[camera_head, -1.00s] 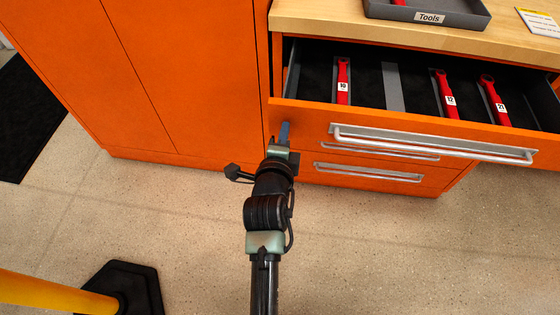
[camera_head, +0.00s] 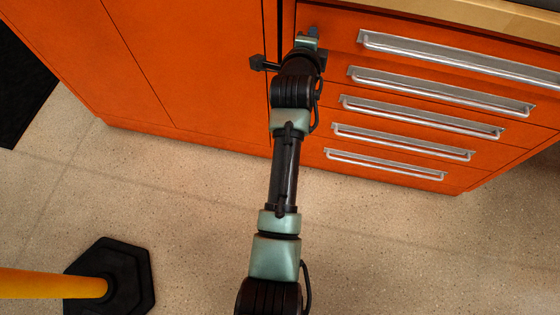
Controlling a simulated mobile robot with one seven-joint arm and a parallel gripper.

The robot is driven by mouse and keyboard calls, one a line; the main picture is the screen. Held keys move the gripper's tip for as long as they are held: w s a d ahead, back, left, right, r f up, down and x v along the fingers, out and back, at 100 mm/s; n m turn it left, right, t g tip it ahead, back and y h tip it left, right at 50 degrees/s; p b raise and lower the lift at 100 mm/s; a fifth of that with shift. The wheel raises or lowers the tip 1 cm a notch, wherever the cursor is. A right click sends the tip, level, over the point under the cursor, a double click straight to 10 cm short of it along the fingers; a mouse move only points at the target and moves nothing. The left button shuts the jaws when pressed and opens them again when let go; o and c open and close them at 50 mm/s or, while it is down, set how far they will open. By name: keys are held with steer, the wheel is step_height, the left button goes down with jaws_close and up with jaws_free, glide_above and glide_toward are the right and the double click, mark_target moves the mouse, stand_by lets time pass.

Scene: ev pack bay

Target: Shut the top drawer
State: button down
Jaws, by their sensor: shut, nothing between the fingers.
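The top drawer (camera_head: 350,28) is an orange front with a long silver bar handle (camera_head: 460,57). Its inside no longer shows, and its front sits just below the wooden worktop edge, seemingly flush with the cabinet. A tiny remaining gap cannot be ruled out from this angle.
Several lower drawers with silver handles (camera_head: 440,90) look shut. A tall orange cabinet (camera_head: 190,60) stands on the left. A black base with a yellow post (camera_head: 50,284) stands on the floor at lower left. The floor (camera_head: 400,230) on the right is clear.

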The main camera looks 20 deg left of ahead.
steer(key=shift+w+r, duration=0.35)
steer(key=shift+w, duration=0.2)
